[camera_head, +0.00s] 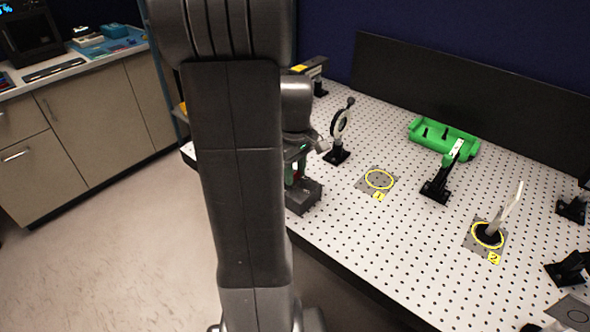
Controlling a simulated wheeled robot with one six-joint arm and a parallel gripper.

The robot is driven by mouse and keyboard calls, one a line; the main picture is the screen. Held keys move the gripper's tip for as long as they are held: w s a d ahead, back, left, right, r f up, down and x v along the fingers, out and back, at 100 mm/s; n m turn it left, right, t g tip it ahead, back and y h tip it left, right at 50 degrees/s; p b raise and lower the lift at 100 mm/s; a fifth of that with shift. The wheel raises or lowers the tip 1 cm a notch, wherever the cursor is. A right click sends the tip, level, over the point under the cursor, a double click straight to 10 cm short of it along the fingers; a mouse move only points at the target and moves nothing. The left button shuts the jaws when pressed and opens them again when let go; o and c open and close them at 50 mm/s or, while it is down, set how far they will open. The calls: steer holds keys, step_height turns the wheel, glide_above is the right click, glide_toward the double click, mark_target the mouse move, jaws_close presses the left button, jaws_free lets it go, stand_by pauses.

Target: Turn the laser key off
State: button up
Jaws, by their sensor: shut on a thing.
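A dark box (304,197), which appears to be the laser key's housing, sits on the left front edge of the white perforated table. My arm crosses the middle of the view and hides part of it. My gripper (296,174) is just above the box, partly behind my arm. It is shut on what appears to be the laser key at the box. The key itself is too small and hidden to make out, so I cannot tell its angle.
A round optic mount (340,128) stands close to the right of my gripper. The perforated table (400,255) also carries a green holder (444,138), a black post mount (437,190) and a tilted plate (510,207) in ring 2. Ring 1 (379,180) is empty.

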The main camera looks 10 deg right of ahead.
mark_target(295, 173)
steer(key=shift+w+n, duration=0.1)
steer(key=shift+n, duration=0.5)
steer(key=shift+r, duration=0.1)
steer(key=o, duration=1)
step_height(295, 173, up, 14)
steer(key=shift+f, duration=0.15)
step_height(295, 173, down, 14)
stand_by(0.5)
